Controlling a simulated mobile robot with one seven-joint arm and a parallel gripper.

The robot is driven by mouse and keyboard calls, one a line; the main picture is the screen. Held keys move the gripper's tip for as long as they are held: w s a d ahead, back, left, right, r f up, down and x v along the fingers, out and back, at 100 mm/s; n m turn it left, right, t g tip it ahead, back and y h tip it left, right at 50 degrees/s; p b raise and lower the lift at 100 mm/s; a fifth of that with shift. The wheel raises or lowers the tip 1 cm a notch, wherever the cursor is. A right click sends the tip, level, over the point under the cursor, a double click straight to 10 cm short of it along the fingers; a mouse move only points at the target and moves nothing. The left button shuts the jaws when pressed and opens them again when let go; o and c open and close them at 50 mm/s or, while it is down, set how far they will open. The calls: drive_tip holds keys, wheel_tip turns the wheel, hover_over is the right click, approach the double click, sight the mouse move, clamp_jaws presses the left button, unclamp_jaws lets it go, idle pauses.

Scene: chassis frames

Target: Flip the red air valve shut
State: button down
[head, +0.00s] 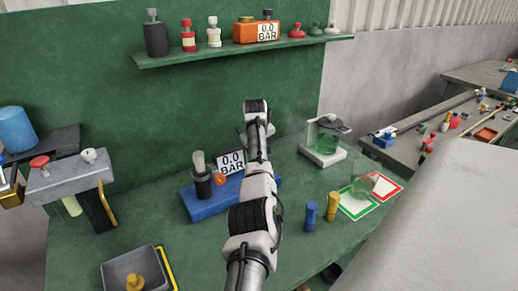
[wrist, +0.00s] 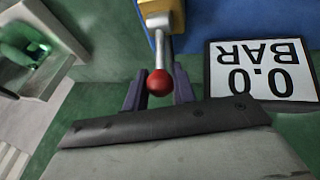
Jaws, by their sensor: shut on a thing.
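The red air valve shows in the wrist view as a metal lever (wrist: 163,45) with a red ball knob (wrist: 158,83) on its end. The lever comes out of a yellow body (wrist: 160,8) on a blue surface. My gripper (wrist: 158,74) has its two dark purple fingers on either side of the lever at the knob and is shut on it. In the head view my arm covers the valve and the gripper. There the blue base (head: 202,204) shows to the left of my arm, with a dark cylinder (head: 203,186) on it.
A 0.0 BAR display (head: 231,162) stands behind the base; it appears upside down in the wrist view (wrist: 262,70). A blue cylinder (head: 310,215) and a yellow cylinder (head: 333,206) stand to the right. A grey tray (head: 119,265) lies at front left. A shelf (head: 240,49) hangs above.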

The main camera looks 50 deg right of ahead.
drive_tip(key=c, duration=1.1)
unclamp_jaws()
drive_tip(key=shift+f, duration=0.1)
drive_tip(key=shift+c, duration=0.2)
drive_tip(key=b+v, duration=0.4)
drive_tip(key=v, duration=1)
drive_tip(key=shift+b, duration=0.35)
drive_tip(key=shift+f, duration=0.1)
